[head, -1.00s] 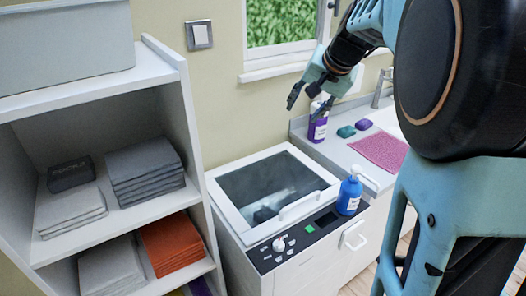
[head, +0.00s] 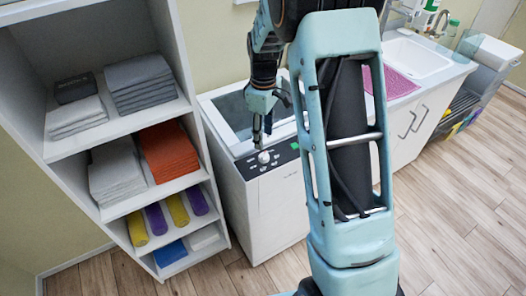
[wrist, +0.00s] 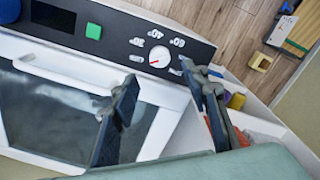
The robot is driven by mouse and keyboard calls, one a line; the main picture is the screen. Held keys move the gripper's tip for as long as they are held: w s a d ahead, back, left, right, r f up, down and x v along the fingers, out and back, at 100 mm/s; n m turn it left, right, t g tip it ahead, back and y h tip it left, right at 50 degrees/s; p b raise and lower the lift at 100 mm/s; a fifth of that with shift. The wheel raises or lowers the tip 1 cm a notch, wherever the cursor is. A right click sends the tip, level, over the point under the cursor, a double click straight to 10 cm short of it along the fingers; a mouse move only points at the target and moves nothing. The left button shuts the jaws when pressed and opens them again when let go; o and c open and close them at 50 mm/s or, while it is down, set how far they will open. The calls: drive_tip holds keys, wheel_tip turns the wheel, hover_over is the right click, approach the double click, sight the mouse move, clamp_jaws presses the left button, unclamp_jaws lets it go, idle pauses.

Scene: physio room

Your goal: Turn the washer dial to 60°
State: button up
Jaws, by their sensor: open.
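The washer (head: 262,195) is a white top-loader with a dark glass lid and a black control panel. Its white dial (head: 264,157) sits near the panel's left end in the head view. In the wrist view the dial (wrist: 160,59) shows a red pointer mark, with white numbers around it, seen upside down; one reads 60 (wrist: 177,42). I cannot tell exactly where the pointer points. My gripper (head: 257,138) points down just above and behind the dial. In the wrist view my gripper (wrist: 160,74) is open and empty, its fingers to either side of the dial, apart from it.
A green button (wrist: 93,31) and dark display (wrist: 52,16) share the panel. The lid handle (wrist: 65,73) is close to one finger. A shelf with towels (head: 168,150) stands left of the washer. A counter with a pink mat (head: 400,84) is right.

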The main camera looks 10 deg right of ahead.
sight(264, 156)
wheel_tip(264, 156, down, 8)
drive_tip(key=shift+r, duration=0.2)
drive_tip(key=shift+c, duration=0.4)
clamp_jaws()
drive_tip(key=shift+m, duration=0.3)
